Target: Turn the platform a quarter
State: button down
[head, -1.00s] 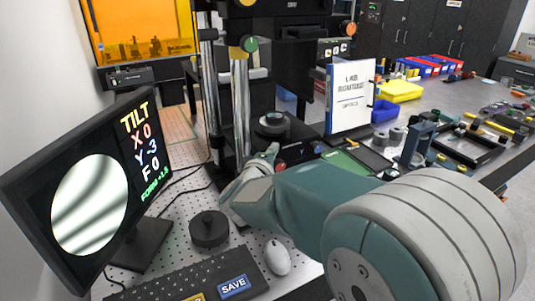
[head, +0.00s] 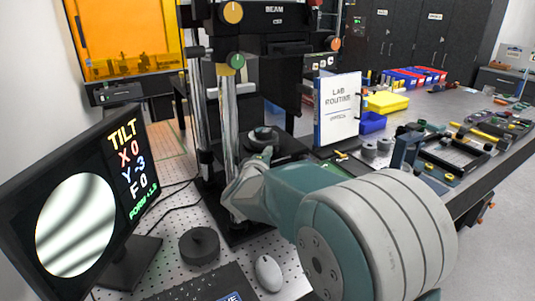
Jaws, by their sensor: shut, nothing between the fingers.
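The platform (head: 263,139) is a small dark round stage with a grey disc on top, on the dark base of the interferometer between its metal columns. My gripper (head: 265,154) is shut and empty, just in front of the platform's near edge. The gripper is small and partly hidden by my wrist, and I cannot tell whether it touches the platform.
A metal column (head: 228,125) stands close to the left of my gripper. A black round knob (head: 199,246) and a white mouse (head: 268,272) lie on the perforated table in front. A white LAB ROUTINE sign (head: 338,108) stands right of the platform.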

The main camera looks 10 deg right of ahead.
aim_at(290, 152)
jog(key=shift+y, duration=0.3)
jog(key=shift+d+n+t+y, duration=0.4)
jog(key=shift+d+n, duration=0.05)
jog(key=shift+n, duration=0.15)
jog(key=shift+d+n+t+y, duration=0.4)
jog(key=shift+d+n+y, duration=0.3)
jog(key=shift+y, duration=0.5)
jog(key=shift+w+d, duration=0.25)
jog(key=shift+d, duration=0.3)
jog(key=shift+w+d, duration=0.2)
jog(key=shift+d, duration=0.35)
jog(key=shift+w+d, duration=0.6)
jog(key=shift+d, duration=0.25)
jog(key=shift+w+d, duration=0.15)
jog(key=shift+d, duration=0.05)
